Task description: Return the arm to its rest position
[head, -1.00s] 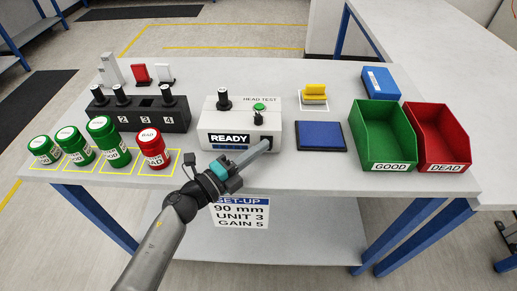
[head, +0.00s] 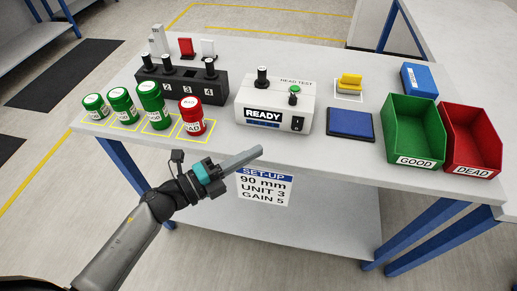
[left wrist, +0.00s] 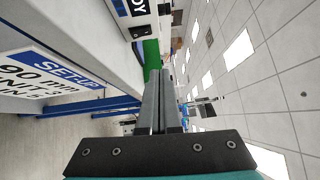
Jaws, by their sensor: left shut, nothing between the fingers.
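My left gripper (head: 248,157) is shut and empty in front of the table's front edge, just above the SET-UP sign (head: 265,186). In the left wrist view its two fingers (left wrist: 161,100) lie together with nothing between them. The white head test box (head: 273,105), its screen reading READY, stands on the table behind the gripper, apart from it. A black switch (head: 298,124) shows at the box's lower right. My right gripper is in neither view.
On the table (head: 345,160) stand several green jars (head: 152,106), a red jar (head: 191,117), a black rack (head: 181,88), a blue pad (head: 349,124), a green GOOD bin (head: 414,130) and a red DEAD bin (head: 471,140). Open floor lies left of the table.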

